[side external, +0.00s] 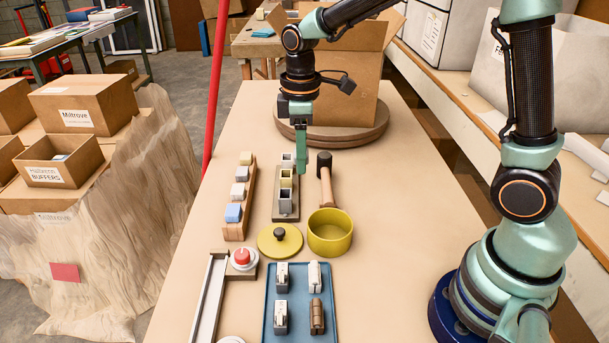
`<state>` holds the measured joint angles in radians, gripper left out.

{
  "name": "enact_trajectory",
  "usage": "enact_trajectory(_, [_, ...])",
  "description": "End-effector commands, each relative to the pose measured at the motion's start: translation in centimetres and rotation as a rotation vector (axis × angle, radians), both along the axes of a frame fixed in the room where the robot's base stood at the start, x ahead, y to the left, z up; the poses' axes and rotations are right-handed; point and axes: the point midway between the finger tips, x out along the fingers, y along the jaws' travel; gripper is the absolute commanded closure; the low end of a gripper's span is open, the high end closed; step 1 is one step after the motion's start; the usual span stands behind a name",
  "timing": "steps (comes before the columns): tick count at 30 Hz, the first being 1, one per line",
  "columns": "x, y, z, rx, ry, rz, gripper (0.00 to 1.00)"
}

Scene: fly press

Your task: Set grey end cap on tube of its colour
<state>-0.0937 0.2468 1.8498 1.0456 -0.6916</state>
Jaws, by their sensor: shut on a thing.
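My gripper (301,158) is over the far end of a grey stand (285,215) that holds a row of tubes. Its jaws are shut on a small pale grey piece, apparently the grey end cap (287,158), partly hidden by the fingers. I cannot tell whether it touches the tube under it. Left of the stand, a wooden rack (245,196) holds several small blocks: pale yellow, greyish, white and blue.
A mallet (325,180) and a yellow pot (330,233) lie right of the stand. The pot's lid (280,240), a red button (242,258) and a blue tray (299,310) with several parts are nearer. A large carton (350,85) stands behind on a round turntable (340,135).

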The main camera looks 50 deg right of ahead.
Motion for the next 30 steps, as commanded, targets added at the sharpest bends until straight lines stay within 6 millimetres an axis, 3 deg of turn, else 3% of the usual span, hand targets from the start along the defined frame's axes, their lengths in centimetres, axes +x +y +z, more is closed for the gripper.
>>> enact_trajectory(4, [2.6, 0.1, -2.8, 0.0, 0.004, 0.0, 1.0])
enact_trajectory(10, [4.6, 0.1, -5.2, 0.0, 0.001, 0.0, 1.0])
enact_trajectory(30, [5.1, 0.1, -8.4, 0.0, 0.0, 0.0, 1.0])
